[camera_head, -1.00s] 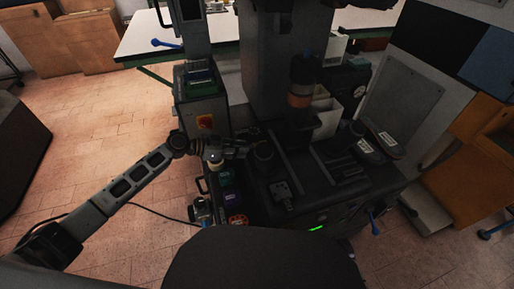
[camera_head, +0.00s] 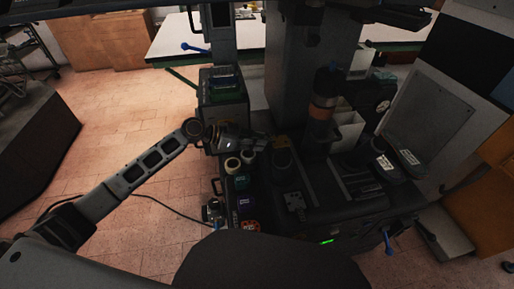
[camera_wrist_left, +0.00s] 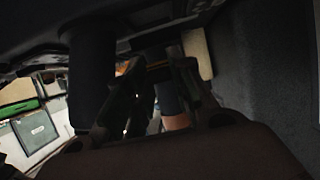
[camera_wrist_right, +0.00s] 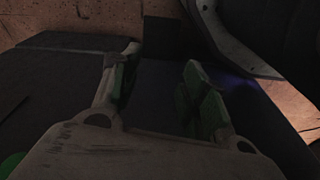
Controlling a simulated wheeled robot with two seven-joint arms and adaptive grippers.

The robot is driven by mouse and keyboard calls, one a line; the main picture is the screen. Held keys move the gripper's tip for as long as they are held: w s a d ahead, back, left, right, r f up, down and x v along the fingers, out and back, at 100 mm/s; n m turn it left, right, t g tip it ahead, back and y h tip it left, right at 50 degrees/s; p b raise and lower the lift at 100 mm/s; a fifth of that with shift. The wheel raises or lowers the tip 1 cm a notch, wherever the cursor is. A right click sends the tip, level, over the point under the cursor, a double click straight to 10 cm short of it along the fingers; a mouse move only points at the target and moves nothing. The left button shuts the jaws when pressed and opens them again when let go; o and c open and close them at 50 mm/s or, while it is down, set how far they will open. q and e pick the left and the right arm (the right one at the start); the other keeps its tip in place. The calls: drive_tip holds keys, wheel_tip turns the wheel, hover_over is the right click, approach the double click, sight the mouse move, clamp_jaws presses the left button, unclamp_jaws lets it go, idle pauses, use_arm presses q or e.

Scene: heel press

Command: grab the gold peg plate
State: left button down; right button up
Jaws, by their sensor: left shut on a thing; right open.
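In the head view my left gripper (camera_head: 262,143) is beside the dark press, above its left side and just behind a round dark part (camera_head: 283,160). A small gold piece, apparently the gold peg plate (camera_head: 281,142), shows at its fingertips. In the left wrist view a thin yellowish strip of the plate (camera_wrist_left: 158,74) lies between the dark fingers (camera_wrist_left: 157,82), which are shut on it. Most of the plate is hidden or too dark to make out. My right gripper (camera_wrist_right: 160,78) shows only in the right wrist view, open and empty with green-padded fingers.
Two cream rolls (camera_head: 240,161) and several coloured boxes (camera_head: 245,204) stand left of the press bed, below my left gripper. The press column (camera_head: 305,80) rises close behind. Two dark shoe-like pieces (camera_head: 393,165) lie at right. Open tiled floor (camera_head: 120,130) is at left.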

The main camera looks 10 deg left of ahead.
use_arm(q)
drive_tip(key=shift+r, duration=1.35)
drive_tip(key=shift+s+d, duration=0.1)
